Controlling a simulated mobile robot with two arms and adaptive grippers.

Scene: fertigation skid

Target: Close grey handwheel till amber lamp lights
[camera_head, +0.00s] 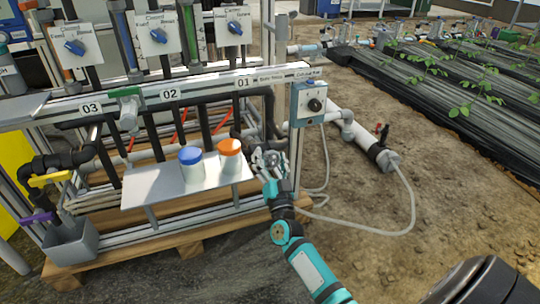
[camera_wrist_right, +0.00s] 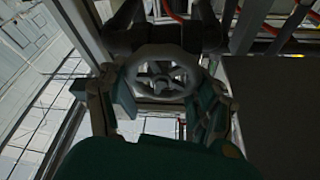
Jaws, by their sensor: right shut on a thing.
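The grey handwheel (camera_wrist_right: 158,57) shows in the right wrist view as a round rim with spokes, in front of dark pipework. My right gripper (camera_wrist_right: 163,92) has its teal and dark fingers on both sides of the rim and is shut on it. In the head view my right gripper (camera_head: 270,160) is at the front right end of the skid, just right of the small shelf; it largely hides the wheel there. I cannot make out a lit amber lamp; a blue-grey box (camera_head: 309,103) with a black knob is above the gripper. My left gripper is not in view.
A metal shelf (camera_head: 150,193) carries a blue-capped and an orange-capped tub (camera_head: 230,156) close left of my right gripper. A green-handled valve (camera_head: 126,97) is on the rail. A pale hose (camera_head: 375,232) lies on bare soil at the right.

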